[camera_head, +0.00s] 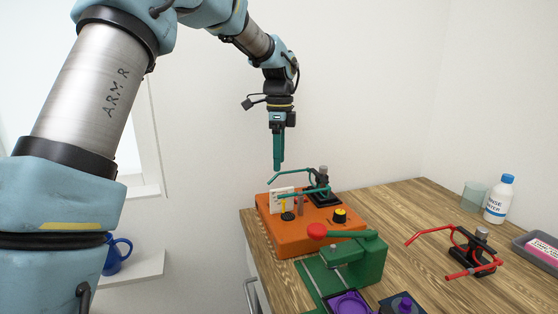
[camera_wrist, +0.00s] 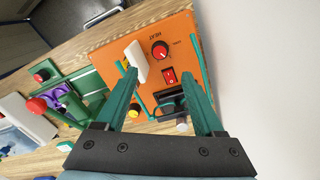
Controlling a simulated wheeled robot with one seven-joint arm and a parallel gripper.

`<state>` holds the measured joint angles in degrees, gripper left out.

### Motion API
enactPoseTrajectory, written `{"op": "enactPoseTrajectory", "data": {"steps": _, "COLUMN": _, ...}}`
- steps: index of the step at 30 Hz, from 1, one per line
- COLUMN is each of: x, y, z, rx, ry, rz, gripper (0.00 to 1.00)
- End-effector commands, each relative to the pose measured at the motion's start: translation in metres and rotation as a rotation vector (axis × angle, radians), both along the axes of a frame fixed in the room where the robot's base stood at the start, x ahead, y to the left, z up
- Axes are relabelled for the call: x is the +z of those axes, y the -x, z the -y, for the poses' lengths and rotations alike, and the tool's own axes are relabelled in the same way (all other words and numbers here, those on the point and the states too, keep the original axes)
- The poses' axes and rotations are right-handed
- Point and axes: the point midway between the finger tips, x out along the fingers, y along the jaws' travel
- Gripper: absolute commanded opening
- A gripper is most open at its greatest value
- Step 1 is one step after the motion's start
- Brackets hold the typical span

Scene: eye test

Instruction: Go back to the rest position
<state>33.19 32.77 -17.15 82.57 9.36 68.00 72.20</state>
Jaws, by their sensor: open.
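My gripper (camera_head: 278,168) hangs pointing down above the orange box (camera_head: 282,240), with its green fingertips apart from it. In the wrist view my gripper (camera_wrist: 162,80) has its two green fingers spread wide, with nothing held between them. The orange box (camera_wrist: 145,45) lies beyond the fingers and shows a red dial (camera_wrist: 160,50) and a red switch (camera_wrist: 168,76). A white card (camera_head: 281,200) and a green wire frame on a black stand (camera_head: 321,191) are on the box. The card (camera_wrist: 137,61) shows close beside the left fingertip in the wrist view.
To the right on the wooden table (camera_head: 400,215) are a red wire frame (camera_head: 457,247), a white bottle (camera_head: 499,200) and a grey tray (camera_head: 520,243). A wall stands close behind.

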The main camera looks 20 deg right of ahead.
Motion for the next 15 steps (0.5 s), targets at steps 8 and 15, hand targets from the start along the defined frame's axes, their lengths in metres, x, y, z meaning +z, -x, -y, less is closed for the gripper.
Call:
{"op": "enactPoseTrajectory", "data": {"steps": 8, "x": -0.001, "y": -0.001, "z": -0.003, "rx": 0.014, "ry": -0.001, "rz": 0.002, "gripper": 0.70}}
{"op": "enactPoseTrajectory", "data": {"steps": 15, "x": -0.017, "y": -0.011, "z": -0.094, "rx": 0.432, "ry": 0.002, "rz": 0.037, "gripper": 0.70}}
